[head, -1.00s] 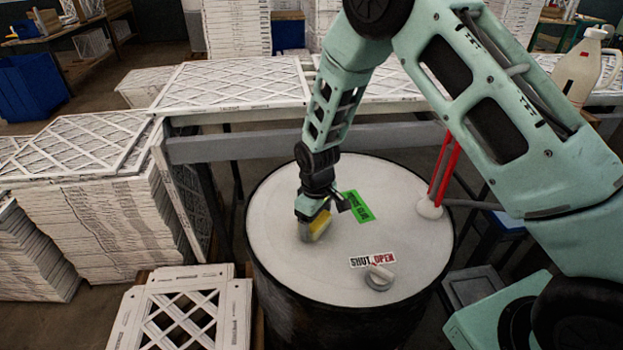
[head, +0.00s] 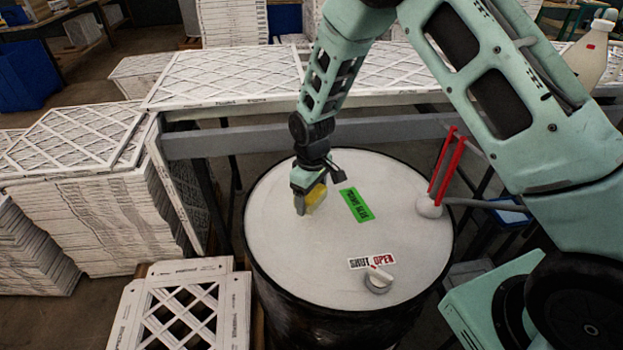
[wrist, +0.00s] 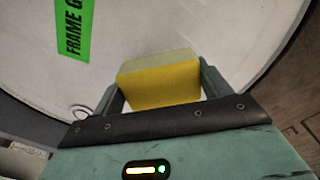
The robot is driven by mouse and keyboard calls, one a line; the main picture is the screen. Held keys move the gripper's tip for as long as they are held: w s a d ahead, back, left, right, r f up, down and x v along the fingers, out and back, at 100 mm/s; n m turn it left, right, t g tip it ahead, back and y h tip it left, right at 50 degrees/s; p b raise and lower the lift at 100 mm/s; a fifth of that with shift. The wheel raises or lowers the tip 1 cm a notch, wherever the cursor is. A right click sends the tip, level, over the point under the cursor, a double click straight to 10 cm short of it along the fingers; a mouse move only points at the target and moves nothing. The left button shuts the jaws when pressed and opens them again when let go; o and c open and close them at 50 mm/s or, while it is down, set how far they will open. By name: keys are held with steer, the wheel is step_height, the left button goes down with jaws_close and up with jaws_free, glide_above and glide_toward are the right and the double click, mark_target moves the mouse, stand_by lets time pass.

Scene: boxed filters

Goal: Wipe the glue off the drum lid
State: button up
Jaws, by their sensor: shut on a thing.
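The drum lid (head: 300,255) is a round, pale disc on top of a dark drum (head: 290,311). It also shows in the wrist view (wrist: 215,30). My gripper (head: 309,207) is over the upper left part of the lid, left of the green label. It is shut on a yellow sponge (wrist: 160,85), which also shows in the head view (head: 316,196). The sponge is low at the lid; I cannot tell whether it touches. I cannot make out glue on the visible lid surface, and the patch under the sponge is hidden.
Stacked filters (head: 95,215) stand at left, and a filter-topped table (head: 230,80) stands behind. A white jug (head: 590,55) is at upper right.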

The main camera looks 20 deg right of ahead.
steer(key=shift+r+p, duration=1)
steer(key=shift+r, duration=0.8)
steer(key=shift+w, duration=0.1)
